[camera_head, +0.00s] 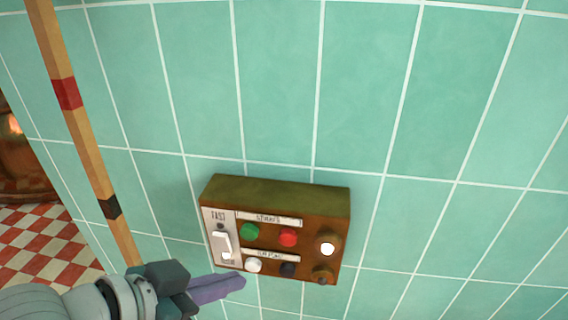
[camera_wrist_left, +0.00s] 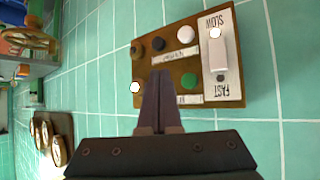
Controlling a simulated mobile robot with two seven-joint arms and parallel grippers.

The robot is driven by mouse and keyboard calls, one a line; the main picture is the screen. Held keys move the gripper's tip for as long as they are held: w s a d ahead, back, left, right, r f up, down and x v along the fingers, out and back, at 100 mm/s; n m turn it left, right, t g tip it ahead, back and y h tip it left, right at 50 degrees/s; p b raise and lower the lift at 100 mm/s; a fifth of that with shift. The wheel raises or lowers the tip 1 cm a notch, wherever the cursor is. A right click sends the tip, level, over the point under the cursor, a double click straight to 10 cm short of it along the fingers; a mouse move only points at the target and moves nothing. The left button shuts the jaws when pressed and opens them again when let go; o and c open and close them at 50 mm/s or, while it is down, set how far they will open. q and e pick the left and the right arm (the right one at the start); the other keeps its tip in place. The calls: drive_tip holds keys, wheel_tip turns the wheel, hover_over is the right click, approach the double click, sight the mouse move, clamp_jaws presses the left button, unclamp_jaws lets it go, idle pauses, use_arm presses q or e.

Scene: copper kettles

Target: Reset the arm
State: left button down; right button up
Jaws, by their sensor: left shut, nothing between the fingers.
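My left gripper (camera_head: 236,283) comes in from the lower left in the head view, its dark purple fingers shut and empty. Its tips are near the lower left part of a brown control box (camera_head: 280,193) on the tiled wall. In the left wrist view the shut fingers (camera_wrist_left: 161,78) point at the box (camera_wrist_left: 187,54) and hide part of its face. I cannot tell whether they touch it. The box has green (camera_head: 250,231), red (camera_head: 288,237), white (camera_head: 253,265) and dark (camera_head: 288,269) buttons and a white slider plate (camera_wrist_left: 218,60) marked SLOW and FAST. My right gripper is out of view.
Green tiled wall (camera_head: 370,80) fills most of the head view, clear above and right of the box. A wooden pole with red and black bands (camera_head: 90,160) stands at the left. A red-and-white checked floor (camera_head: 45,245) shows at the lower left. A dark panel with round dials (camera_wrist_left: 62,128) is in the wrist view.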

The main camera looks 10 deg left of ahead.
use_arm(q)
drive_tip(key=s+d+r+g+p, duration=0.2)
drive_tip(key=s+d+r, duration=0.2)
drive_tip(key=s, duration=0.2)
drive_tip(key=s+a+r+n+g+y+p, duration=0.1)
drive_tip(key=s+a+r+n+g+y, duration=0.35)
drive_tip(key=s+a, duration=0.75)
wheel_tip(320, 180, up, 40)
drive_tip(key=d+t+y+p, duration=0.1)
drive_tip(key=p, duration=3.7)
drive_tip(key=shift+s+d+f, duration=0.15)
drive_tip(key=shift+d+f, duration=0.05)
